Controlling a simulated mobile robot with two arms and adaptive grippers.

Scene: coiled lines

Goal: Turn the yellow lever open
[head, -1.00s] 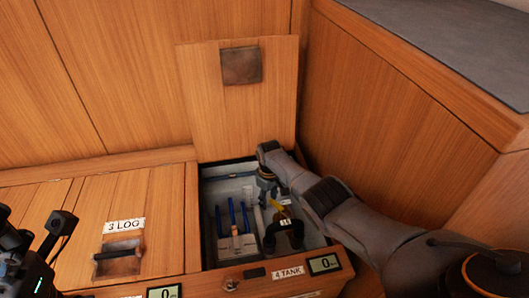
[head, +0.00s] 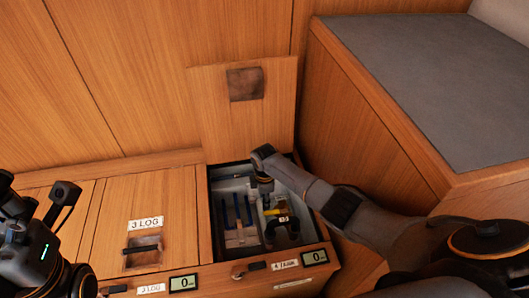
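The yellow lever (head: 272,212) lies inside the open locker (head: 213,205) labelled 4 TANK, and only a small piece of it shows. A black fitting with a pale tag (head: 284,219) is just below and right of it. My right gripper (head: 266,201) points down into the locker, right above or at the lever. Its fingertips are small and dark, so I cannot tell whether they touch the lever or are closed. My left arm is at the lower left edge, and its gripper (head: 50,215) is away from the locker; its fingers are not clear.
The locker's lid (head: 225,115) stands raised behind it. Blue-handled items (head: 237,212) stand in the locker's left part. The closed 3 LOG lid (head: 175,215) is to the left. A grey-topped wooden block (head: 430,85) rises at the right, beside my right arm.

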